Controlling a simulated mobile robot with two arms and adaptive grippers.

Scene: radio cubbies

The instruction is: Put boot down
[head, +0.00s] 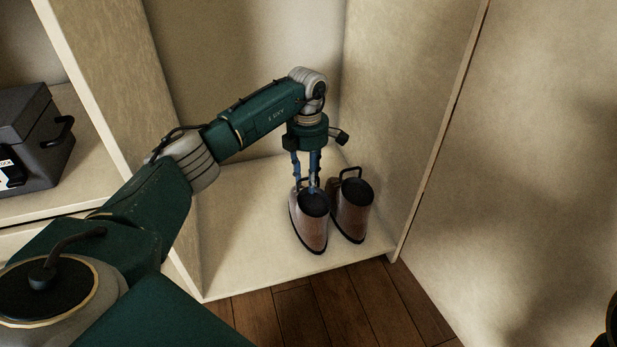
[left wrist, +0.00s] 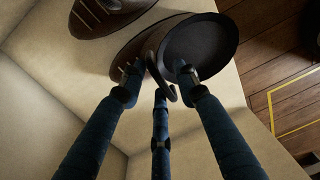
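Two brown boots with dark openings and pull loops stand side by side, upright, on the floor of a pale cubby. The left boot (head: 312,232) is under my left gripper (head: 306,187); the right boot (head: 354,218) is close beside it. In the left wrist view the near boot (left wrist: 205,45) shows its dark opening and loop, and the other boot (left wrist: 95,15) is at the top left. My left gripper (left wrist: 158,82) has its fingers spread around the near boot's loop, with gaps between them. My right gripper cannot be made out.
The cubby's side wall (head: 415,110) rises just right of the boots. The divider (head: 115,110) stands left, near my left arm. A dark case (head: 40,135) sits in the left cubby. The cubby floor (head: 235,225) left of the boots is clear.

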